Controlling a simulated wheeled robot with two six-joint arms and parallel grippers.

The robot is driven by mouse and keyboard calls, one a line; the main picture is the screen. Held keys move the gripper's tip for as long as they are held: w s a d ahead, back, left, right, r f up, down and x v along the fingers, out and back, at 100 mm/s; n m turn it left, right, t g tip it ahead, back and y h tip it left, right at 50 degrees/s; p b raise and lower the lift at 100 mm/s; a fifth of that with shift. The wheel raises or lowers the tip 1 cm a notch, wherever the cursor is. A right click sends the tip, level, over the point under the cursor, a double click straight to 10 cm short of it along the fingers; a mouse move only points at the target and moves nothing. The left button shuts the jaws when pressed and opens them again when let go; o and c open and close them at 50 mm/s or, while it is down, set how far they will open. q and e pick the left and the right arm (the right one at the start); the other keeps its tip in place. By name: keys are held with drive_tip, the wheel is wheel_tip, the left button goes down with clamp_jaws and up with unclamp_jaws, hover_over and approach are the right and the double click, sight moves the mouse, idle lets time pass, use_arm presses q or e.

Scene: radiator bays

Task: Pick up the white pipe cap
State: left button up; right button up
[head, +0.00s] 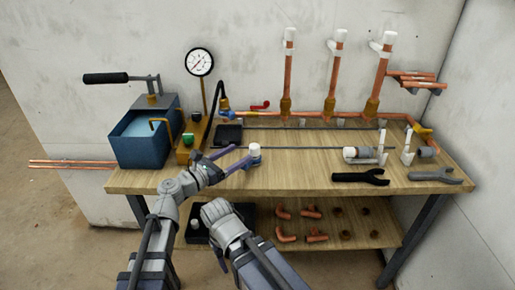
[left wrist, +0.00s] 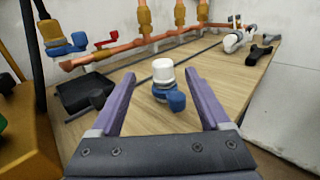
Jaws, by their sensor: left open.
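A white pipe cap (head: 254,148) sits on a small blue and grey fitting on the wooden workbench. In the left wrist view the cap (left wrist: 163,69) is upright on the fitting, with a blue knob (left wrist: 176,101) at its side. My left gripper (head: 236,159) is open and empty. Its two purple fingers point at the cap, which appears between and beyond the fingertips in the left wrist view (left wrist: 161,80); I see no contact. My right arm's grey wrist shows low in the head view; its fingers do not show.
The workbench (head: 300,172) carries a blue pump tank (head: 143,140) at left, a black pad (head: 228,135), white fittings and wrenches (head: 360,177) at right. Copper pipes (head: 288,72) with white tops rise behind. Bare wood lies right of the cap. A lower shelf holds copper elbows.

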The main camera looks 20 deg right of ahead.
sight(250, 148)
use_arm(q)
drive_tip(key=shift+x, duration=3.85)
drive_tip(key=shift+s+f, duration=0.1)
drive_tip(key=shift+s, duration=0.1)
clamp_jaws()
